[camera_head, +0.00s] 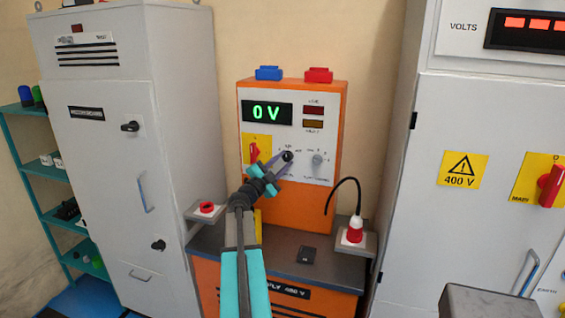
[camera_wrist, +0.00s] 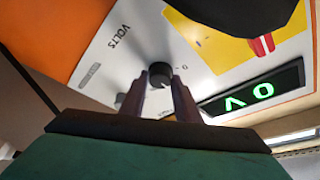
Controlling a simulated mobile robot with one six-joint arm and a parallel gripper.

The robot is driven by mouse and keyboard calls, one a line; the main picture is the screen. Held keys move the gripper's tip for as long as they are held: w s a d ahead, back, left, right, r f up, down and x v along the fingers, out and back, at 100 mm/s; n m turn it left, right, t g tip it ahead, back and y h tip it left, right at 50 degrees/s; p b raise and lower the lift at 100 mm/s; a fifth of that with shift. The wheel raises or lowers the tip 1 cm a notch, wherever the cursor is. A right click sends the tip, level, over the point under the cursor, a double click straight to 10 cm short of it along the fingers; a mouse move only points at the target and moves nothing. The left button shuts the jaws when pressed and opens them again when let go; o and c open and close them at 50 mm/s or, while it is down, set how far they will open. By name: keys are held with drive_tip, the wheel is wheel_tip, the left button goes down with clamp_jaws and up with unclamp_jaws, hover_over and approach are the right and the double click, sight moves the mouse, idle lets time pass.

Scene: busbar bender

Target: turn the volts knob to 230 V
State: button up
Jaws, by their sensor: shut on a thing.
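The volts knob (camera_head: 288,156) is a black round knob on the white front panel of the orange supply unit. It also shows in the wrist view (camera_wrist: 160,74), between my two fingertips. My gripper (camera_head: 281,160) is shut on the volts knob, with one finger on each side of it; it shows in the wrist view too (camera_wrist: 158,82). The green display (camera_head: 267,113) above reads 0 V, and it appears turned over in the wrist view (camera_wrist: 250,97). My fingers hide part of the dial marks around the knob.
A red switch (camera_head: 254,152) on a yellow plate is left of the knob, and a grey knob (camera_head: 317,159) is right of it. Grey cabinets (camera_head: 115,150) flank the unit.

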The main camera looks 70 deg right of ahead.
drive_tip(key=shift+r+m, duration=0.15)
drive_tip(key=shift+m, duration=0.25)
drive_tip(key=o, duration=1)
drive_tip(key=shift+d, duration=0.15)
drive_tip(key=shift+o, duration=0.2)
drive_tip(key=shift+w+a+f, duration=0.1)
drive_tip(key=shift+a+f, duration=0.1)
drive_tip(key=b+v, duration=0.3)
drive_tip(key=v, duration=1)
drive_tip(key=shift+a, duration=0.3)
drive_tip(key=shift+w, duration=0.1)
